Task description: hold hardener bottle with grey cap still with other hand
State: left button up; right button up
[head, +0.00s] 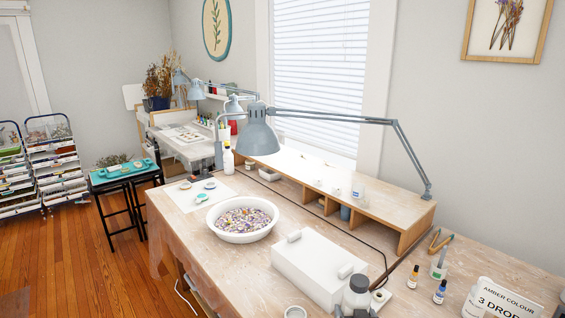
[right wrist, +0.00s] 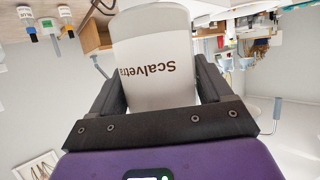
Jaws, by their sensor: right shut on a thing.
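The hardener bottle (head: 356,298) is white with a grey cap and stands upright at the bottom edge of the head view, by the white box. My right gripper (head: 357,313) is around its lower part, with a grey finger on each side. In the right wrist view the gripper (right wrist: 155,70) is shut on a pale bottle body (right wrist: 155,40) with the upside-down word "Scalvetra". The cap is not visible there. My left gripper is in neither view.
A white box (head: 310,268) stands left of the bottle. A white bowl (head: 243,235) of dried petals is farther back. Small dropper bottles (head: 413,277) and an amber colour sign (head: 500,300) stand to the right. A grey lamp (head: 260,138) hangs over the table.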

jog(key=shift+s+a+r+n+y, duration=0.2)
jog(key=shift+s+a+n+y, duration=0.25)
jog(key=shift+s+a, duration=0.3)
jog(key=shift+s+a+f+y, duration=0.1)
jog(key=shift+a+f+y, duration=0.15)
jog(key=shift+a+f, duration=0.1)
jog(key=s+a+f+n+g+y, duration=0.1)
jog(key=s+a+f+n+y, duration=0.2)
jog(key=a+f, duration=0.3)
jog(key=s+a+f+n+g+y, duration=0.2)
jog(key=s+a+f+n+y, duration=0.2)
jog(key=a+f, duration=0.3)
jog(key=shift+s+n+y, duration=0.2)
jog(key=shift+n+y, duration=0.25)
jog(key=shift+y, duration=0.25)
